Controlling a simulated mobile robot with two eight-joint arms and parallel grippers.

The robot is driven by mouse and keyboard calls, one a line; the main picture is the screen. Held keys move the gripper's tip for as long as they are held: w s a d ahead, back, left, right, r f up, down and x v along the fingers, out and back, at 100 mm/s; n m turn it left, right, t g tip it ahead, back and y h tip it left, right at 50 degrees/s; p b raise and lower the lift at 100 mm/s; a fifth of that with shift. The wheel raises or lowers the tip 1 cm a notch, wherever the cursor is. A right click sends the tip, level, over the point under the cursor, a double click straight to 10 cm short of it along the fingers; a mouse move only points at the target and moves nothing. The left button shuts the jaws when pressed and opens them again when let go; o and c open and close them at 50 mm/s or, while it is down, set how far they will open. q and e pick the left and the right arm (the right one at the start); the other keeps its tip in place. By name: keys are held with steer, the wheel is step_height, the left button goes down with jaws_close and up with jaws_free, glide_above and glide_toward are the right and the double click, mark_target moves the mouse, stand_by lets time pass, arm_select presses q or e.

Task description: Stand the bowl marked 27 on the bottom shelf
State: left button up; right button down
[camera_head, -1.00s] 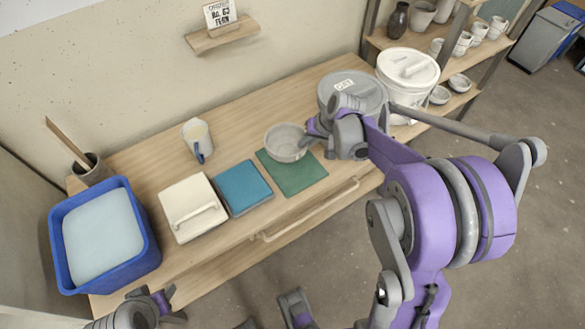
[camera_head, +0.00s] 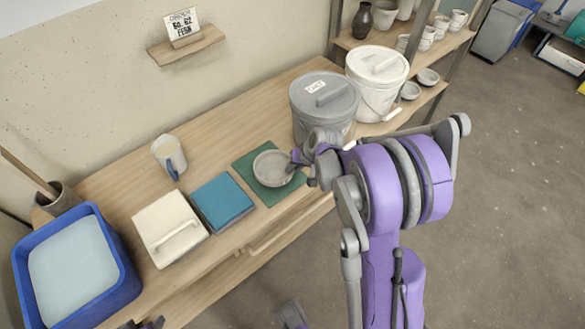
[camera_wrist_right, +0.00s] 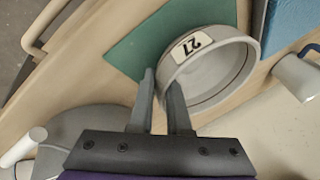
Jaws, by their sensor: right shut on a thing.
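The grey bowl marked 27 (camera_head: 270,169) is over the green mat (camera_head: 248,160) on the worktable, opening upward. Its label, 27, shows upside down in the right wrist view, where the bowl (camera_wrist_right: 246,62) fills the upper middle. My right gripper (camera_head: 298,163) reaches it from the right and is shut on its rim; the fingers (camera_wrist_right: 165,85) straddle the wall. I cannot tell whether the bowl touches the mat. The shelf rack at the right shows a lower board (camera_head: 393,122); its lower part is hidden. My left gripper (camera_head: 148,323) barely shows at the bottom edge.
A grey lidded bucket (camera_head: 322,105) and a white bucket (camera_head: 376,80) stand right of the mat, near the gripper. A blue tile (camera_head: 222,200), white-lidded box (camera_head: 170,228), jug (camera_head: 169,155) and blue tub (camera_head: 75,262) are to the left. Small bowls (camera_head: 410,91) occupy the lower board.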

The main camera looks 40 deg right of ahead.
steer(key=c, duration=1.3)
jaws_free()
steer(key=shift+f, duration=0.15)
steer(key=o, duration=0.4)
